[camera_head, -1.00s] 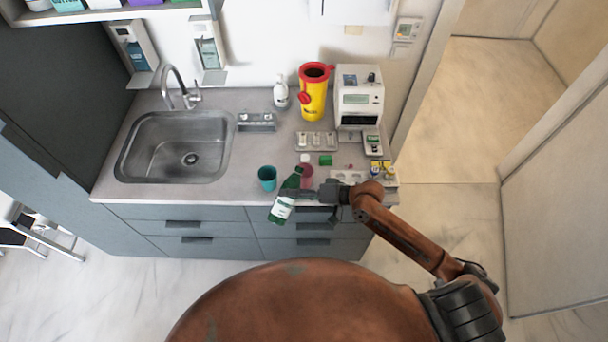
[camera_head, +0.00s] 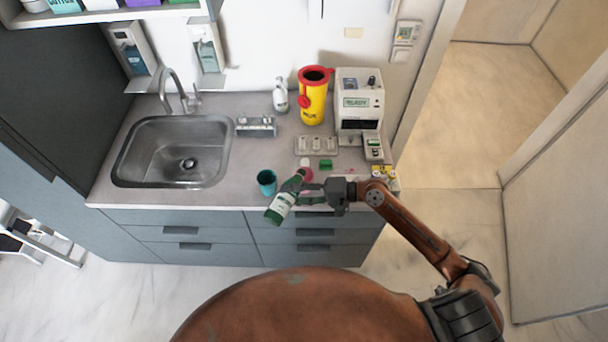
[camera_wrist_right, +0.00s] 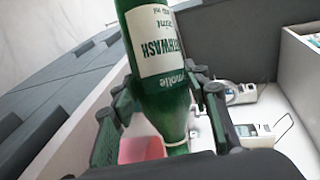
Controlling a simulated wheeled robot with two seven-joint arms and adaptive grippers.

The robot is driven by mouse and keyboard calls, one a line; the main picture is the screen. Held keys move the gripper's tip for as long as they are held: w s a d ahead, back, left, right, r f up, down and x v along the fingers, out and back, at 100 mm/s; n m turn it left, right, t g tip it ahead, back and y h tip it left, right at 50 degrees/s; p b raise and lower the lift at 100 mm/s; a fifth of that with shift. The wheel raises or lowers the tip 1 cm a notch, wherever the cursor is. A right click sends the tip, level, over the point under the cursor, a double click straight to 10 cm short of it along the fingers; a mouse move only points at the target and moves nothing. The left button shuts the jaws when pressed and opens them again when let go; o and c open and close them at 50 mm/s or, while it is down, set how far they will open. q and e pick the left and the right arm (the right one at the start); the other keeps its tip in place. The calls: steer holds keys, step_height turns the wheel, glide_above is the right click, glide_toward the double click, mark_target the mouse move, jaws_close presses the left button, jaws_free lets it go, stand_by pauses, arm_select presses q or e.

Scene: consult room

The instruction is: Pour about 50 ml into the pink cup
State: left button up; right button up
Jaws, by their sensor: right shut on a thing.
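A green mouthwash bottle (camera_head: 281,207) with a white label is held over the counter's front edge by my right gripper (camera_head: 300,187), which is shut on it. The bottle is tilted, its base toward me and its neck toward the pink cup (camera_head: 307,175). The cup stands on the counter, partly hidden behind the bottle and gripper. In the right wrist view the bottle (camera_wrist_right: 160,75) lies between the fingers, label upside down, and the pink cup (camera_wrist_right: 140,150) shows beside its neck. I cannot tell whether liquid is flowing. My left gripper is not in view.
A teal cup (camera_head: 267,183) stands just left of the bottle. Behind are a small green block (camera_head: 326,164), a grey tray (camera_head: 316,145), a yellow bin with red rim (camera_head: 313,104) and a white device (camera_head: 359,100). The sink (camera_head: 173,152) is at left.

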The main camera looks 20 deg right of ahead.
stand_by(0.3)
steer(key=shift+w+r+m, duration=0.1)
steer(key=shift+r+m, duration=0.25)
steer(key=shift+m, duration=0.15)
steer(key=shift+s+a+r+y, duration=0.1)
steer(key=shift+s+y, duration=0.1)
steer(key=shift+y, duration=0.1)
stand_by(0.9)
steer(key=shift+r+m, duration=0.2)
steer(key=shift+m, duration=0.1)
stand_by(1.5)
steer(key=shift+s+a+f+n, duration=0.2)
steer(key=shift+f+n, duration=0.5)
steer(key=shift+n, duration=0.1)
steer(key=shift+r+n+h, duration=0.2)
steer(key=shift+n+h, duration=0.2)
steer(key=shift+h, duration=0.2)
steer(key=shift+s+a+f+n+h, duration=0.1)
steer(key=shift+a+f+n+h, duration=0.05)
steer(key=shift+f+n+h, duration=0.2)
stand_by(0.7)
